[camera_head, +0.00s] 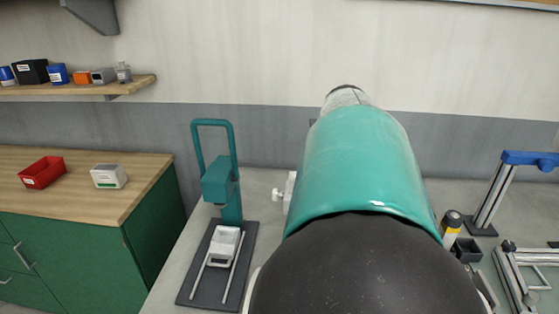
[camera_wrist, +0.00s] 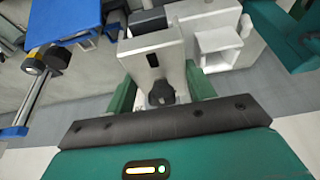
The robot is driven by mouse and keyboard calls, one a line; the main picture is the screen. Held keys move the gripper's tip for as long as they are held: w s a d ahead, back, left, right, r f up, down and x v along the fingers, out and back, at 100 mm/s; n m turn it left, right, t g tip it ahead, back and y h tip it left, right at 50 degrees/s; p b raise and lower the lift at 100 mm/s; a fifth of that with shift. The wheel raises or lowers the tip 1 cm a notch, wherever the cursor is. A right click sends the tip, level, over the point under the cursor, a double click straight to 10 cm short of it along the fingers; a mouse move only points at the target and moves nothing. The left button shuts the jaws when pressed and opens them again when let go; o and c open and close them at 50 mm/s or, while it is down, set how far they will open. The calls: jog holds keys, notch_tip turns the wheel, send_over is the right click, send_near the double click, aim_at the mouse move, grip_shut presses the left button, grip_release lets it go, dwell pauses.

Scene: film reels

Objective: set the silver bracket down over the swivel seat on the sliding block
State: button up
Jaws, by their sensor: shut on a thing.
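My gripper (camera_wrist: 161,88) shows in the wrist view with its green fingers shut on the silver bracket (camera_wrist: 154,63), a pale grey upright piece with a dark slot. A dark rounded part (camera_wrist: 160,97) shows at the bracket's lower end, between the fingers. I cannot tell whether the bracket touches anything beneath. In the head view my arm hides the gripper and the middle of the bench. I cannot clearly make out the swivel seat or the sliding block; pale blocky parts (camera_wrist: 218,42) stand right of the bracket in the wrist view.
A teal handled stand (camera_head: 218,180) with a white tray-like piece (camera_head: 224,245) on rails stands left. At right are a blue-topped stand (camera_head: 525,158), a yellow-black cylinder (camera_head: 452,226) and a metal frame (camera_head: 525,275). A red bin (camera_head: 42,172) sits on the green cabinet (camera_head: 85,240).

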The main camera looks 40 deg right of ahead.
jog(key=shift+f, duration=0.6)
dwell(0.3)
jog(key=o, duration=1.3)
jog(key=shift+c, duration=0.2)
jog(key=v, duration=1.3)
jog(key=shift+r, duration=0.35)
jog(key=shift+a, duration=0.15)
